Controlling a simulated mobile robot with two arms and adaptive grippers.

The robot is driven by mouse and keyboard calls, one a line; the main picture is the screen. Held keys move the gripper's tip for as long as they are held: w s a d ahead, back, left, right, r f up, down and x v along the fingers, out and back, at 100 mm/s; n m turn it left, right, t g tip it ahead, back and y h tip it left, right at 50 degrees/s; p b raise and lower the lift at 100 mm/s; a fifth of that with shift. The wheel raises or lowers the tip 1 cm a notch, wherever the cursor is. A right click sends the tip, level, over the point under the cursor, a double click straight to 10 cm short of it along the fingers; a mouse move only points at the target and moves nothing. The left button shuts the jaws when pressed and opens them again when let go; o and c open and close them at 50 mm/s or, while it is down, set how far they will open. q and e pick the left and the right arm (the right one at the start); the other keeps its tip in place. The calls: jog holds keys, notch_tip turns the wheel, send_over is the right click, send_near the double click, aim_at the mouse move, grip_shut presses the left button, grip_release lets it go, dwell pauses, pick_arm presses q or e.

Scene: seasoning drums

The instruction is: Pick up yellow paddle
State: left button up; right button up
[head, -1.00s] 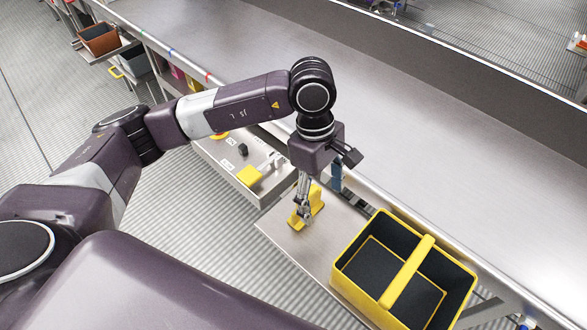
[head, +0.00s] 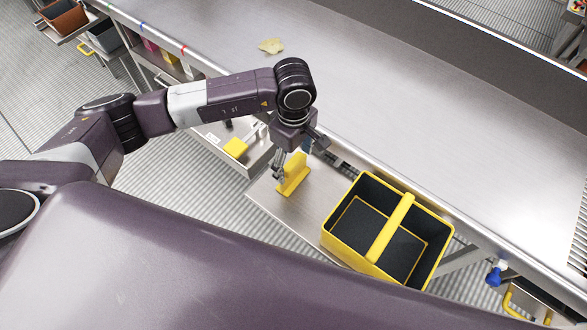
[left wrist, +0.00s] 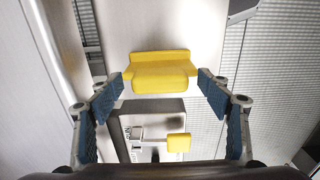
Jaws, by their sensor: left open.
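The yellow paddle (head: 293,177) stands on a small steel side shelf (head: 308,212). It is a blocky yellow piece with a broader base. In the left wrist view the paddle (left wrist: 160,74) is centred between and just beyond the blue-padded fingertips. My left gripper (head: 279,168) is open, pointing down right beside the paddle; the fingers cover part of it in the head view. The open fingers also show in the left wrist view (left wrist: 162,84), one on each side, with no clear contact. My right gripper is not in view.
A black-and-yellow caddy (head: 385,232) stands just right of the paddle. A long steel counter (head: 400,110) runs behind, with a flat yellowish item (head: 271,45) on it. A lower tray with another yellow piece (head: 235,147) is to the left.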

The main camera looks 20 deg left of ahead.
pick_arm(q)
jog(key=c, duration=1.7)
jog(key=shift+o, duration=0.2)
